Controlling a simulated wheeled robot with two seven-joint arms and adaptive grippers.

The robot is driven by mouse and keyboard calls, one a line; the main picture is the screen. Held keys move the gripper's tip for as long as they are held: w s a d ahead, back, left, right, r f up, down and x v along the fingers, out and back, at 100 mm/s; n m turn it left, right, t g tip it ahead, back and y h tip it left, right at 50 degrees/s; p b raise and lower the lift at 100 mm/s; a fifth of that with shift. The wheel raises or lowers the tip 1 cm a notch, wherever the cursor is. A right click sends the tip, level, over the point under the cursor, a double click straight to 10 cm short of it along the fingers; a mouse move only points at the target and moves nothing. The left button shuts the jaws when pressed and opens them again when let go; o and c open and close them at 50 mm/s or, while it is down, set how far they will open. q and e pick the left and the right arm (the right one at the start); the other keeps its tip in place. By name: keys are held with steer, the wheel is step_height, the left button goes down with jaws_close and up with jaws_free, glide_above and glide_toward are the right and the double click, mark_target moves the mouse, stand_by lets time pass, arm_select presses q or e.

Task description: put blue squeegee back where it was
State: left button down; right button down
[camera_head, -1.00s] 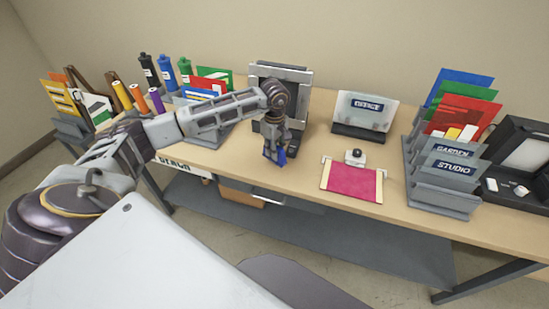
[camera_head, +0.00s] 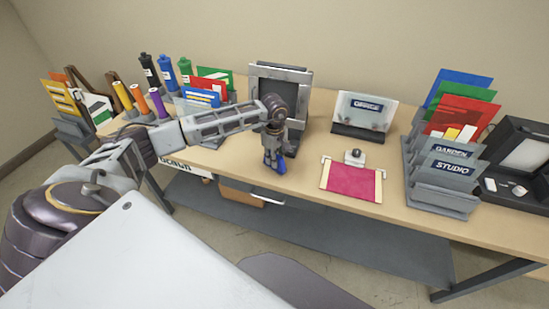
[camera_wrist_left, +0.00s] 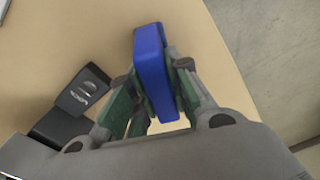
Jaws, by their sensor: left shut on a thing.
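My left gripper (camera_head: 273,160) is over the front edge of the table, below its bent wrist. It is shut on the blue squeegee (camera_head: 281,166), of which a blue part shows beside the fingers. In the left wrist view the blue squeegee (camera_wrist_left: 153,70) is a blue block between the green finger pads of my left gripper (camera_wrist_left: 148,100). Part of it is hidden by the fingers. The tabletop shows beyond it, and I cannot tell the height above it. My right gripper does not show.
A black object (camera_wrist_left: 75,110) lies near the fingers in the left wrist view. A grey frame stand (camera_head: 258,83) is behind the wrist. A pink sheet (camera_head: 350,182) lies to the right. Bottles and card racks fill the left, and grey racks (camera_head: 440,200) the right.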

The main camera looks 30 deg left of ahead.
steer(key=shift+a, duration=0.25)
arm_select(q)
steer(key=shift+f, duration=0.15)
steer(key=c, duration=1.3)
jaws_free()
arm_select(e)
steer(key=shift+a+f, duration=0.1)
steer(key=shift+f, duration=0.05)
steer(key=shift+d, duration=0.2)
arm_select(q)
steer(key=shift+r, duration=0.2)
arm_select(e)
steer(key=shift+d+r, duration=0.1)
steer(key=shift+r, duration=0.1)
